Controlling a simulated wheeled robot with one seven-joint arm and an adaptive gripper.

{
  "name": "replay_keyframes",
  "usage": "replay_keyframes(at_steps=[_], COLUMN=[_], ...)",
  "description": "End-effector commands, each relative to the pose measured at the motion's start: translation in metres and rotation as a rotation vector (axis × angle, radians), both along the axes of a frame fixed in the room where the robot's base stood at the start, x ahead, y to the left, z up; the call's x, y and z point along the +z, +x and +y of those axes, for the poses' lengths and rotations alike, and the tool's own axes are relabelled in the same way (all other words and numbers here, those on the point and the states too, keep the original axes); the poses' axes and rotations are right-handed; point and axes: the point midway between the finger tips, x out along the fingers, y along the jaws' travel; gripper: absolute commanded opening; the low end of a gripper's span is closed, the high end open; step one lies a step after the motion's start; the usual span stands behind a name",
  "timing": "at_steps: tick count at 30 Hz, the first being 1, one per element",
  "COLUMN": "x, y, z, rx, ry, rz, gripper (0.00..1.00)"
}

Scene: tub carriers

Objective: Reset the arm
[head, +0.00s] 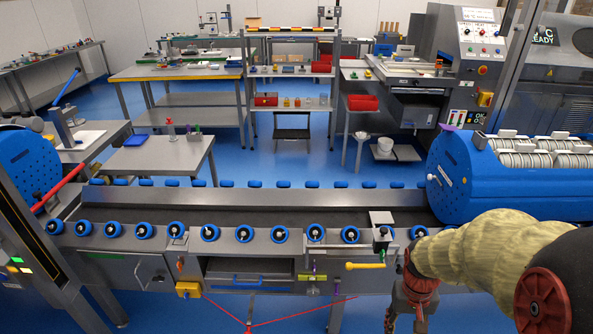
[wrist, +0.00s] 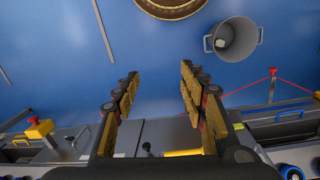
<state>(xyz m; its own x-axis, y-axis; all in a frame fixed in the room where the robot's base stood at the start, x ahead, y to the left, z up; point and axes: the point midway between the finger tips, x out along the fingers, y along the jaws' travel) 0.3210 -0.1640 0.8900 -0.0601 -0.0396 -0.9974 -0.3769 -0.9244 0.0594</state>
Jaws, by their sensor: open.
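My gripper (head: 404,308) hangs low at the right of the head view, in front of the near side of the conveyor (head: 330,214). My arm in its yellowish sleeve reaches in from the right edge. In the wrist view my gripper (wrist: 160,74) has its two fingers spread wide with nothing between them. Blue floor shows beyond the fingertips. The lower tips are partly cut off or small in the head view.
A yellow-handled lever (head: 365,266) and a blue drum machine (head: 480,180) are close to my arm. In the wrist view, a grey bucket (wrist: 236,39) and a red barrier rope (wrist: 248,86) are on the right. Worktables stand behind the conveyor.

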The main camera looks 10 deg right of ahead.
Motion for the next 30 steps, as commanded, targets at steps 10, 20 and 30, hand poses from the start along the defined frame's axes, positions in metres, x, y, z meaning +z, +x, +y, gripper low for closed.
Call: replay_keyframes(at_steps=[10,20,30], x=[0.114,0.2,0.209], y=[-0.02,-0.023,-0.025], z=[0.093,0.149,0.164], rx=[0.15,0.338,0.395], ry=[-0.011,-0.053,-0.045], rz=[-0.196,-0.502,-0.537], gripper=[0.42,0.42,0.42])
